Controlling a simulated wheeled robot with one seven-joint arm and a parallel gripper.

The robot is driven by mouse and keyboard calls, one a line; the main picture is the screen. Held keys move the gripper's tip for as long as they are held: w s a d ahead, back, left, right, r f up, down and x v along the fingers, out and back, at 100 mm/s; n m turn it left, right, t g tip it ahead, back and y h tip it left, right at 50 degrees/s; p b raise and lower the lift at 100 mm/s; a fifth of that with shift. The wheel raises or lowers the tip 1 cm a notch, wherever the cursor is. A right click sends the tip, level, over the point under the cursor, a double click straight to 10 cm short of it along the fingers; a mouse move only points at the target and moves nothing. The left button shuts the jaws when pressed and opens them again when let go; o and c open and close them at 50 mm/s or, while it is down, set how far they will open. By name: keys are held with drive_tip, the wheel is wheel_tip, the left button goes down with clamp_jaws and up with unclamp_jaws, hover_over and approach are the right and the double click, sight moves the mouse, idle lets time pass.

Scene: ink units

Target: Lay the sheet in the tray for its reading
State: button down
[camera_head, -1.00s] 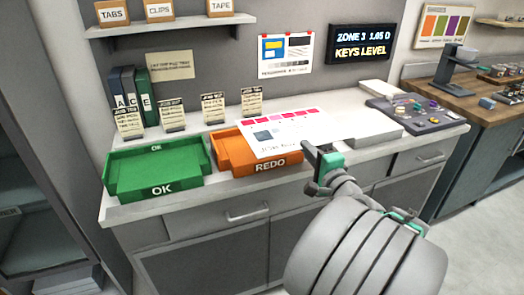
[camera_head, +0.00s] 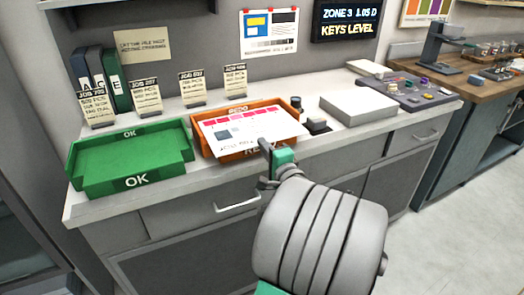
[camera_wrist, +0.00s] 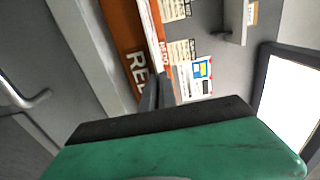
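The printed sheet (camera_head: 245,132) is white with a row of pink and red patches, a grey block and small print. It spans the orange REDO tray (camera_head: 203,150), covering most of its inside and part of its front lettering. My gripper (camera_head: 268,150) is at the sheet's near edge, in front of the tray, and appears shut on it. In the wrist view, the sheet shows nearly edge-on (camera_wrist: 155,30) beside the orange tray (camera_wrist: 122,40), running to the dark fingers (camera_wrist: 158,95). Whether the sheet touches the tray is unclear. The green OK tray (camera_head: 128,160) is empty at left.
A wall display (camera_head: 346,24) reads "ZONE 3 1.05 D KEYS LEVEL". Several job cards (camera_head: 146,97) stand behind the trays. Small dark items (camera_head: 316,126), a white stack (camera_head: 357,109) and a grey control panel (camera_head: 408,92) lie right of the REDO tray.

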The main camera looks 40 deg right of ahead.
drive_tip(key=shift+f, duration=0.2)
drive_tip(key=c, duration=1.7)
unclamp_jaws()
drive_tip(key=shift+r, duration=0.1)
drive_tip(key=shift+r, duration=0.3)
drive_tip(key=b+v, duration=0.4)
drive_tip(key=v, duration=0.7)
drive_tip(key=w+a+f+n+g+y, duration=0.3)
drive_tip(key=w+a+f+n, duration=0.15)
drive_tip(key=a+f, duration=0.2)
drive_tip(key=w+a+f+n+g+y, duration=0.3)
drive_tip(key=a+f+n, duration=0.25)
drive_tip(key=a, duration=0.25)
drive_tip(key=s+a+f+n+g, duration=0.2)
drive_tip(key=a+n+g, duration=0.1)
drive_tip(key=a, duration=0.1)
drive_tip(key=s+a+f+n+g, duration=0.2)
drive_tip(key=s+a+n+g, duration=0.1)
drive_tip(key=a+n, duration=0.1)
drive_tip(key=s+a+f+n+g, duration=0.2)
drive_tip(key=s+a+n, duration=0.1)
drive_tip(key=a+n, duration=0.1)
drive_tip(key=shift+s+a+f+g+h+b, duration=0.25)
drive_tip(key=shift+a+f+g+h+b, duration=0.15)
drive_tip(key=shift+a, duration=0.15)
